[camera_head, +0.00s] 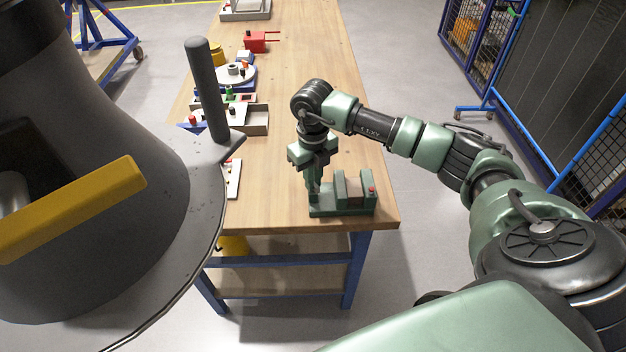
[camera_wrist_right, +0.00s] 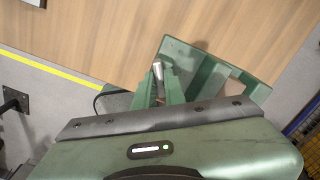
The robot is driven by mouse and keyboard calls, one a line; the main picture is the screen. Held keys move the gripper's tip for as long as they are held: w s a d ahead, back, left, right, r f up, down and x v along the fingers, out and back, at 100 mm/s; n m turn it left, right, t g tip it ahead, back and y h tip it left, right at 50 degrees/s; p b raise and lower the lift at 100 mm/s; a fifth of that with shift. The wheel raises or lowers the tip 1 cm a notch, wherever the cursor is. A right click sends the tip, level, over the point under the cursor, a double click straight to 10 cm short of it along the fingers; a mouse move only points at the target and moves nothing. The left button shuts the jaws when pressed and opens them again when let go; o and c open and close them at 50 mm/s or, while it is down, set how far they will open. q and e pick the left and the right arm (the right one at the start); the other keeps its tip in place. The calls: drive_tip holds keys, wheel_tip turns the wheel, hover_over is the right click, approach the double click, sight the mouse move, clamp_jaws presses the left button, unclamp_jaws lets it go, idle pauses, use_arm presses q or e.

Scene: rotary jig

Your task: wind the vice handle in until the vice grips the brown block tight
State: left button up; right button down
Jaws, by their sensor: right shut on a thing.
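The green vice (camera_head: 342,208) stands on the near right corner of the wooden table. The brown block (camera_head: 357,184) sits between its jaws; I cannot tell whether both jaws touch it. My right gripper (camera_head: 313,192) points down at the left end of the vice and is shut on the vice handle. In the right wrist view, the handle (camera_wrist_right: 158,70) shows as a small pale metal piece between the fingers, beside the green vice body (camera_wrist_right: 200,62). The fingers hide most of the handle. My left gripper is not in view.
The wooden table (camera_head: 300,50) is bare around the vice, with its near edge close by. Trays and small fixtures (camera_head: 235,75) line its left side. A large grey body with a yellow bar (camera_head: 75,205) fills the left foreground. Mesh fencing (camera_head: 590,130) stands at the right.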

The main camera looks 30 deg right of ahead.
drive_tip(key=shift+w+r+m, duration=0.1)
drive_tip(key=shift+m, duration=0.2)
drive_tip(key=c, duration=1.5)
unclamp_jaws()
wheel_tip(320, 180, up, 7)
drive_tip(key=shift+f+b, duration=0.15)
drive_tip(key=shift+b, duration=0.9)
drive_tip(key=shift+r, duration=0.55)
